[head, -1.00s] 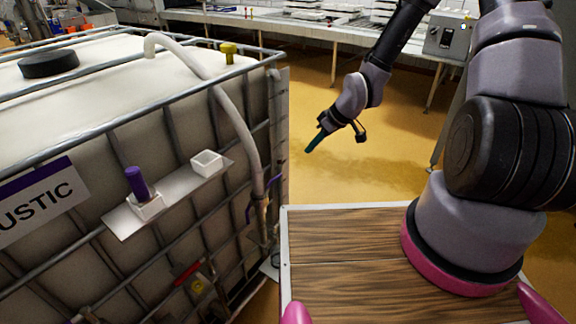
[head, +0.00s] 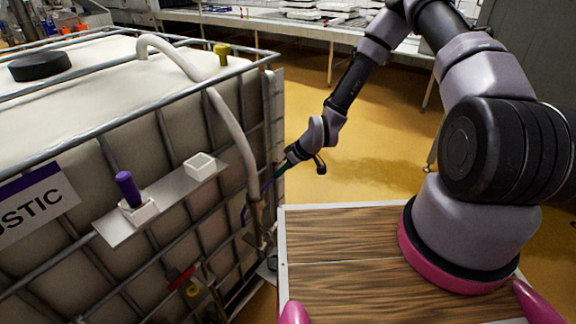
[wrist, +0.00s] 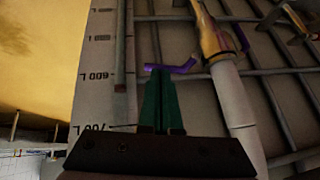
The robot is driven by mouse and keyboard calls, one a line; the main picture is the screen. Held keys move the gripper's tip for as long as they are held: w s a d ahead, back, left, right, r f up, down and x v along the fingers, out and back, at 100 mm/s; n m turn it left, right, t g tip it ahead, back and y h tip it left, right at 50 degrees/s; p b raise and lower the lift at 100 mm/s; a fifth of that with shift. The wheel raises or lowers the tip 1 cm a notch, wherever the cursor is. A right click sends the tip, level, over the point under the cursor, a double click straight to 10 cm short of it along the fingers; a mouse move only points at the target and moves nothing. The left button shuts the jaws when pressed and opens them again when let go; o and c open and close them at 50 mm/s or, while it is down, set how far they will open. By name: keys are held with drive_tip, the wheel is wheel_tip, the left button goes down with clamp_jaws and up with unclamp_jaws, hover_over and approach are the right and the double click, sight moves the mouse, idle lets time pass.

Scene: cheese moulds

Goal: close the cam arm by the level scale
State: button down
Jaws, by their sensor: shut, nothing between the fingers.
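The purple cam arm by the level scale shows in the wrist view (wrist: 180,68), sticking out from the brass coupling (wrist: 211,38) toward the level scale (wrist: 96,75). In the head view this cam arm (head: 267,185) is small and partly hidden near my gripper. My gripper's green fingers (wrist: 161,75) are shut and empty, and their tips lie at the arm's outer end. I cannot tell whether they touch it. A second purple cam arm (wrist: 241,38) lies on the coupling's other side, close along it. In the head view my gripper (head: 281,172) is at the tank's right corner.
The white hose (head: 234,130) runs down to the coupling. The caged tank (head: 95,125) has metal bars behind the coupling. A shelf (head: 112,228) holds a purple-handled tool (head: 127,188) and a white cup (head: 200,166). The yellow floor (head: 375,150) is open to the right.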

drive_tip(key=shift+w+a+f, duration=0.15)
drive_tip(key=shift+a+f, duration=0.15)
drive_tip(key=shift+f, duration=0.15)
wheel_tip(320, 180, down, 10)
drive_tip(key=m+g+y, duration=0.1)
drive_tip(key=g+y, duration=0.2)
drive_tip(key=shift+s+a+r+m+g+y, duration=0.15)
drive_tip(key=shift+s+m+g+y, duration=0.15)
drive_tip(key=shift+m+g, duration=0.1)
idle(0.9)
drive_tip(key=shift+a, duration=0.1)
idle(0.3)
idle(0.4)
